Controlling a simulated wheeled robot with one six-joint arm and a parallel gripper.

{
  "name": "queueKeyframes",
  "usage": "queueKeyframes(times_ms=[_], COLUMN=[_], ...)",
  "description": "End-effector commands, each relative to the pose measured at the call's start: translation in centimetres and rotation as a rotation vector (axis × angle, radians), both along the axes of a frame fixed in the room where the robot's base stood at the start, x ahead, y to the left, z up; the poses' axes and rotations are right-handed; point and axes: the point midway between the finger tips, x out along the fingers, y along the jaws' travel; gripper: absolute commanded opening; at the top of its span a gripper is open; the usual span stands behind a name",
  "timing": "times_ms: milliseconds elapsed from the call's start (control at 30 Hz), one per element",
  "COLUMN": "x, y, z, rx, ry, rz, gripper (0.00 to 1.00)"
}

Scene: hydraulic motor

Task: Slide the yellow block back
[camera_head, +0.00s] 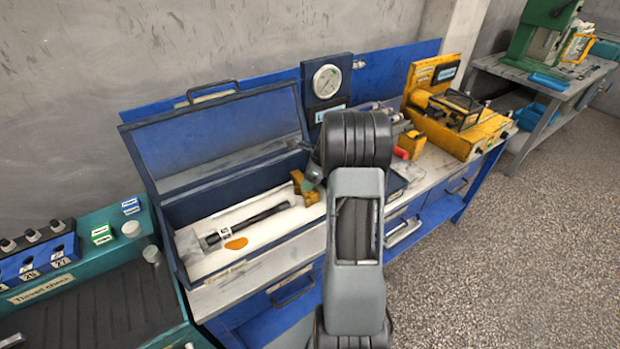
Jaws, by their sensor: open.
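A small yellow block (307,191) shows in the open blue case, at its right end, partly hidden by my arm. Another yellow block (411,144) stands on the bench right of my arm, with a red piece (401,153) by it. I cannot tell which one the task means. My arm fills the middle of the view. What looks like part of my gripper (312,176) shows just left of the arm, close to the yellow block in the case. It looks open; its fingertips are mostly hidden, and contact cannot be told.
The blue case (170,238) has its lid up and holds a dark rod (250,222) and an orange oval (236,243). A pressure gauge (327,81) stands behind. A yellow machine (460,125) is at the right end of the bench. A teal station (90,270) is at left.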

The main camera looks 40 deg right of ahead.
Motion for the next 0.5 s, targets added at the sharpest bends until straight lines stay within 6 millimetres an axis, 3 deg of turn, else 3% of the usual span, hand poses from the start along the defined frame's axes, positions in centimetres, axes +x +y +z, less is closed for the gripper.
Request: queueKeyframes(times_ms=[167,500], x=[-0.3,-2.3], y=[-0.4,-2.1], z=[1.3,7.5], rx=[-0.002,-0.003], ry=[-0.003,-0.004], rz=[0.000,-0.002], gripper=[0.60,0.60])
